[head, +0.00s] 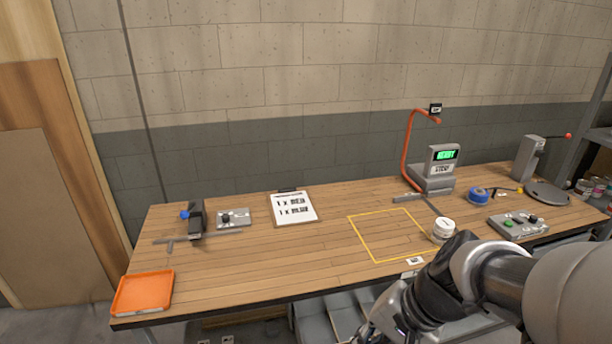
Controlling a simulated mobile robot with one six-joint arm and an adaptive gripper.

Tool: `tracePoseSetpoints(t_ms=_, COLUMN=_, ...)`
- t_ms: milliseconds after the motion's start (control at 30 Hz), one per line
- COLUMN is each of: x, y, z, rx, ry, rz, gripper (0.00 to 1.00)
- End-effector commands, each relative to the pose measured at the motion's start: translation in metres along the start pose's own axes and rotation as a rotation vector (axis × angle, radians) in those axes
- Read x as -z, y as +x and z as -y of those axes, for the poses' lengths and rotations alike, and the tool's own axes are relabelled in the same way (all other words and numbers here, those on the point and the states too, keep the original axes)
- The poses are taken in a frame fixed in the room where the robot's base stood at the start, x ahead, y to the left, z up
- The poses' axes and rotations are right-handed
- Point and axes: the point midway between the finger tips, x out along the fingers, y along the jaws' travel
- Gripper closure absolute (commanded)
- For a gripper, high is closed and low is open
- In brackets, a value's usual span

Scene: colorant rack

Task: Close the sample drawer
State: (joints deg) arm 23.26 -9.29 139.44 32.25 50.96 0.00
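A grey, open-topped drawer-like unit with pale dividers (312,322) shows below the table's front edge, at the bottom of the head view. It looks like the sample drawer, but its front is cut off by the frame and my arm hides its right part. I cannot tell how far out it stands. My arm comes in from the right and reaches down in front of the table. The end of my gripper (374,332) is at the bottom edge, just right of the grey unit. Its fingertips are not clearly visible, and I cannot tell whether it touches the drawer.
On the wooden table (240,265) are an orange tray (142,293), a clipboard (294,207), a white-lidded jar (443,229), a blue round item (478,194), a button box (517,226) and a scale-like device with a green display (440,168). A yellow outlined square is empty.

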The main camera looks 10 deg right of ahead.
Motion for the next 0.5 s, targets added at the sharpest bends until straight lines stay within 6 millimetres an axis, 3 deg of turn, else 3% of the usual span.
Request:
tracePoseSetpoints(t_ms=333, x=0.06, y=0.037, z=-0.021, rx=0.159, ry=0.397, rz=0.066, gripper=1.0)
tracePoseSetpoints(t_ms=500, x=0.113, y=0.067, z=-0.06, rx=0.298, ry=0.737, rz=0.082, gripper=1.0)
